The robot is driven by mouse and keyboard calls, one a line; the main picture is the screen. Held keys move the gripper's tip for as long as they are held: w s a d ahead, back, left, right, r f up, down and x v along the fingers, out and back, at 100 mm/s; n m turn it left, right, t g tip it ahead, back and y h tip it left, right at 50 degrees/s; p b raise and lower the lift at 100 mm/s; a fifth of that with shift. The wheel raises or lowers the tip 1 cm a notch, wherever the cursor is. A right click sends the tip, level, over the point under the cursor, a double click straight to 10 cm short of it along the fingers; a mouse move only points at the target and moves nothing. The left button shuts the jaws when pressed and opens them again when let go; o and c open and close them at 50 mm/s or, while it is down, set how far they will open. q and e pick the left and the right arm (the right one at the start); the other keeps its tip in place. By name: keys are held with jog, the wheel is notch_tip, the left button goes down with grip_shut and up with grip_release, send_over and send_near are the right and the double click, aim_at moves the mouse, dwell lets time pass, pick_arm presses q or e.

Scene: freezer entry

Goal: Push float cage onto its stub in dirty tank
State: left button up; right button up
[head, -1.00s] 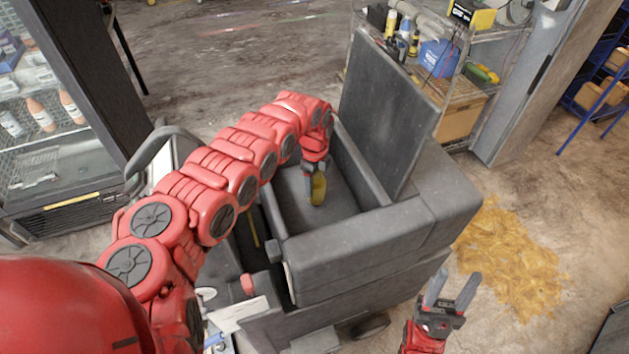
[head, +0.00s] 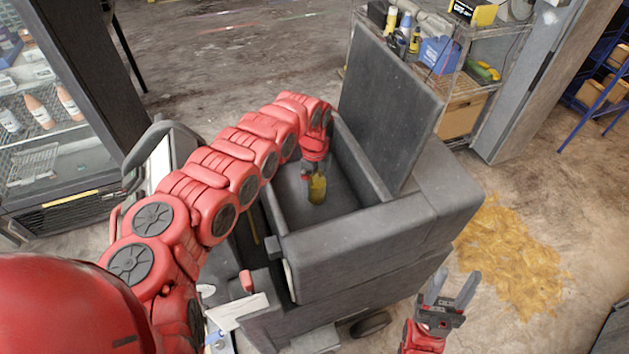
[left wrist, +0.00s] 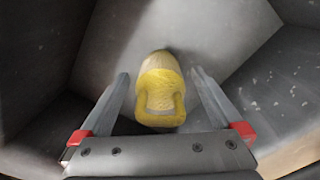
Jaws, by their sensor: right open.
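The yellow float cage (head: 317,190) stands in the grey dirty tank (head: 360,235), an open box with its lid raised. In the left wrist view the float cage (left wrist: 160,92) has a rounded pale yellow body with a loop-shaped frame at its near end. My left gripper (head: 315,172) reaches down into the tank. Its fingers are spread on both sides of the float cage, with visible gaps, so it is open around it. The stub is hidden, so I cannot tell how the cage sits on it. My right gripper (head: 457,284) is open and empty, outside the tank at lower right.
The raised lid (head: 390,105) stands along the tank's back right side. A wire shelf (head: 470,65) with bottles and boxes is behind. A glass-door cabinet (head: 60,110) is at left. A yellow-brown spill (head: 510,255) covers floor at right.

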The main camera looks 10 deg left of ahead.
pick_arm(q)
jog(key=shift+r, duration=0.1)
jog(key=shift+w+a+r, duration=0.1)
jog(key=shift+r, duration=0.25)
notch_tip(320, 180, up, 16)
jog(key=b, duration=0.4)
jog(key=shift+s+r, duration=0.2)
jog(key=shift+r, duration=0.05)
jog(key=shift+c, duration=0.3)
